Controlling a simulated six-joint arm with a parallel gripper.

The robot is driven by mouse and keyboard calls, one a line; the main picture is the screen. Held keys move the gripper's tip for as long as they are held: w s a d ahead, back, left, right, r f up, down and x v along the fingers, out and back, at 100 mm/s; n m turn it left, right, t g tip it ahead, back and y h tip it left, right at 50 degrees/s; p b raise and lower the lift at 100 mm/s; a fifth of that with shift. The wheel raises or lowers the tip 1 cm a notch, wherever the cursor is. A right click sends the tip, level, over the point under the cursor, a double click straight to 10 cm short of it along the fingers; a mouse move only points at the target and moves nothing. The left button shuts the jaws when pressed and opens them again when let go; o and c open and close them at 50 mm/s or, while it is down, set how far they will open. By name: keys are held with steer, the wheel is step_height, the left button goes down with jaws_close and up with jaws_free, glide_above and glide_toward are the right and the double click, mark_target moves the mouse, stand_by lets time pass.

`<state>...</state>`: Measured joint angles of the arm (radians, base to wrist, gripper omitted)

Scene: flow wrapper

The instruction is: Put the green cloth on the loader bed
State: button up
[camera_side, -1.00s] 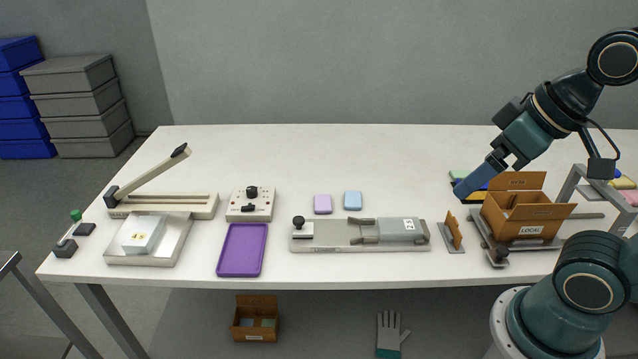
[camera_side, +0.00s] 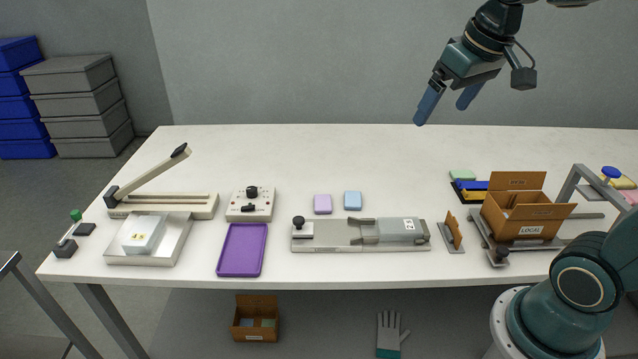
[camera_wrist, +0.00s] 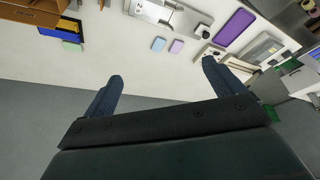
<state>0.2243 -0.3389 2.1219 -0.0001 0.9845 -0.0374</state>
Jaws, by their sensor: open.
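The green cloth (camera_side: 462,175) is a small pale green pad at the back right of the table, by the blue and yellow pieces; it also shows in the wrist view (camera_wrist: 72,46). My gripper (camera_side: 441,114) is open and empty, high above the table's back part, up and left of the green cloth. Its two blue fingers stand apart in the wrist view (camera_wrist: 162,71). A long grey plate (camera_side: 340,246) in the table's middle, with a black-knobbed block and a grey labelled cover, looks like the loader bed. Its left-centre part is bare.
Lilac (camera_side: 322,204) and blue (camera_side: 353,201) pads lie behind the grey plate. A blue piece (camera_side: 474,185) stands in front of the green cloth, beside an open brown carton (camera_side: 525,212). A purple tray (camera_side: 242,250) lies to the left. The back of the table is clear.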

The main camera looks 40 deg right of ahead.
steer(key=w+d+m+g, duration=0.1)
steer(key=w+d+m, duration=0.1)
steer(key=w+d, duration=0.85)
steer(key=m+g+y, duration=0.1)
steer(key=m+g, duration=0.2)
steer(key=m, duration=0.2)
glide_above(462, 175)
steer(key=w+d, duration=0.2)
step_height(462, 175, down, 22)
steer(key=shift+s+d+f, duration=0.1)
steer(key=shift+f, duration=2.05)
steer(key=shift+s+d+f, duration=0.1)
steer(key=shift+f, duration=2.05)
steer(key=shift+f, duration=0.15)
steer(key=shift+f, duration=2.45)
steer(key=shift+c, duration=0.4)
